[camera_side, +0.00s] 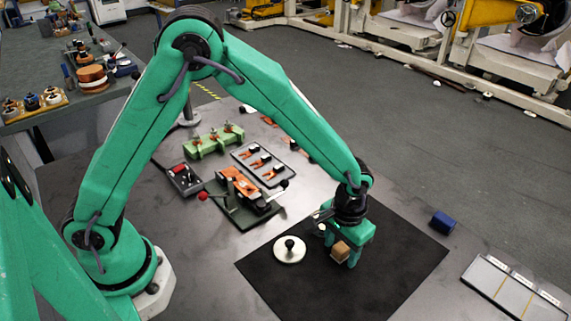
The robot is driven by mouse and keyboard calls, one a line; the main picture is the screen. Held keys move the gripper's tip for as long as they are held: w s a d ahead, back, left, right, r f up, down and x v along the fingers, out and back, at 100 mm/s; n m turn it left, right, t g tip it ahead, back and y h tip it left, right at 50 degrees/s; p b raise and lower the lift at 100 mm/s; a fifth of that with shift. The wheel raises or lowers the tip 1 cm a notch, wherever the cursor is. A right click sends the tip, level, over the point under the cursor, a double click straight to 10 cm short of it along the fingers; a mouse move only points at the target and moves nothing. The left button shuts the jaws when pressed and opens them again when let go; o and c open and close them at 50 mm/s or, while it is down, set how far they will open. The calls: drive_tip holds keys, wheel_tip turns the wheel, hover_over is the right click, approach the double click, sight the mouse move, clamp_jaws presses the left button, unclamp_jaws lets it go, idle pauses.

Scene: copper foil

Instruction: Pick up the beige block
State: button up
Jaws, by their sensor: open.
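The beige block (340,251) is a small brown-tan cube on the black mat (290,290). My gripper (345,256) is green and points down over the mat, with its fingers at the block. The fingers are open, and the block shows between or just in front of them. I cannot tell whether either finger touches it. Part of the block's back is hidden by the gripper.
A blue block (442,222) sits right of the mat. A sectioned grey tray (512,290) is at the right. A clamp fixture (245,190) and a tool tray (263,163) stand behind.

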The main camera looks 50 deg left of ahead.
sight(342, 247)
idle(0.5)
drive_tip(key=c, duration=1)
drive_tip(key=shift+r, duration=0.1)
drive_tip(key=shift+c, duration=0.2)
drive_tip(key=shift+r, duration=0.6)
wheel_tip(342, 247, up, 2)
drive_tip(key=shift+r, duration=0.2)
drive_tip(key=s+d+r, duration=0.6)
drive_tip(key=s+r, duration=0.1)
drive_tip(key=s, duration=0.3)
drive_tip(key=shift+o, duration=0.3)
